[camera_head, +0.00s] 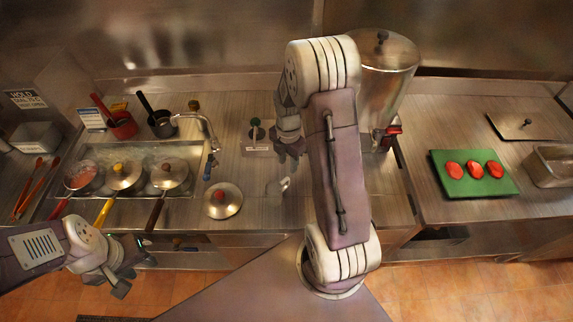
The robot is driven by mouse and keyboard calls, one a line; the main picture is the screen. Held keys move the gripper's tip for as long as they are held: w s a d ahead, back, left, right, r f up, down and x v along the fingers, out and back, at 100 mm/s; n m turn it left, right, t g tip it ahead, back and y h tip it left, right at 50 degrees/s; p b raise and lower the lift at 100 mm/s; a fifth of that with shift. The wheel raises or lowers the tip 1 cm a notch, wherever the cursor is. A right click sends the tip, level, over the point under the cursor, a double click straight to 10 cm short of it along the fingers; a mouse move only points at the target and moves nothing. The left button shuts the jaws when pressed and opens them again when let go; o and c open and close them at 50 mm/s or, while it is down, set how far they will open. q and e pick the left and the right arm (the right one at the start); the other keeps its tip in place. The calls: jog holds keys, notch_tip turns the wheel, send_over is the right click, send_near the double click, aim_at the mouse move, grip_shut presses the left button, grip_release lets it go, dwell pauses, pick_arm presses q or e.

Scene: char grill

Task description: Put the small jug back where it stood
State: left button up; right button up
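A small pale, shiny thing that looks like the small jug (277,188) stands on the steel counter (245,172), left of my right arm. Its outline is faint against the metal. My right gripper (289,155) points down just behind it in the picture, with a visible gap between it and the jug. Its fingers look apart, with nothing seen between them. My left gripper (128,270) hangs in front of the counter's front edge at lower left. Its fingers are spread and empty.
A green board (470,187) holds red patties.

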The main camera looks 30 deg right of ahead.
jog(key=s+a+r+m, duration=0.3)
jog(key=s+a+m, duration=0.2)
jog(key=m, duration=0.5)
jog(key=s+a+r+m+t, duration=0.1)
jog(key=s+a+r+m, duration=0.2)
jog(key=m, duration=0.7)
jog(key=s+a, duration=0.2)
jog(key=a, duration=0.1)
jog(key=shift+a+m, duration=0.15)
jog(key=shift+m, duration=0.15)
jog(key=shift+w, duration=0.1)
notch_tip(320, 180, down, 9)
jog(key=b, duration=0.9)
jog(key=shift+f, duration=0.15)
